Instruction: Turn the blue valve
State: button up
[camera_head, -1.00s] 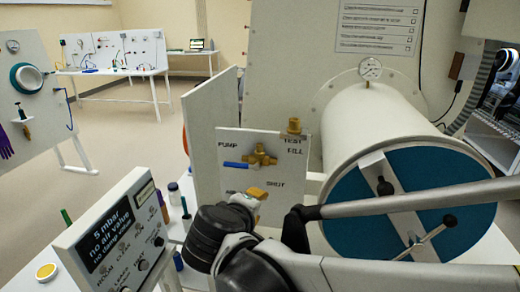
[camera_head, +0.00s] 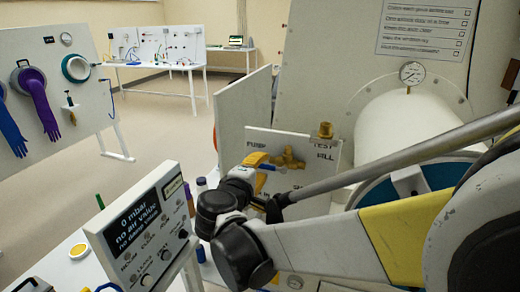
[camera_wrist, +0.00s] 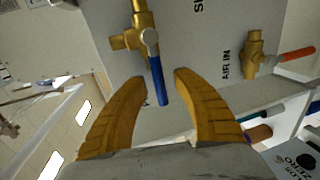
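The blue valve is a brass body (camera_wrist: 135,38) with a straight blue lever handle (camera_wrist: 157,80). It is mounted on a white panel and labels such as PUMP and TEST FILL show near it in the head view. There the brass (camera_head: 288,158) is partly visible and a bit of the blue handle (camera_head: 268,167) points left from it. My gripper (camera_wrist: 160,76) is open in the wrist view, with one yellow-brown finger on each side of the handle's end. Gaps show between handle and fingers. In the head view my gripper (camera_head: 257,160) partly covers the panel.
A second brass valve with a red-orange handle (camera_wrist: 297,55) sits by the AIR IN label. A control box (camera_head: 145,222) reading 0 mbar stands at lower left. The white cylinder (camera_head: 405,130) and pressure gauge (camera_head: 412,73) are to the right. Glove panel (camera_head: 60,95) stands far left.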

jog(key=shift+w+d, duration=0.15)
jog(key=shift+w, duration=0.15)
grip_shut()
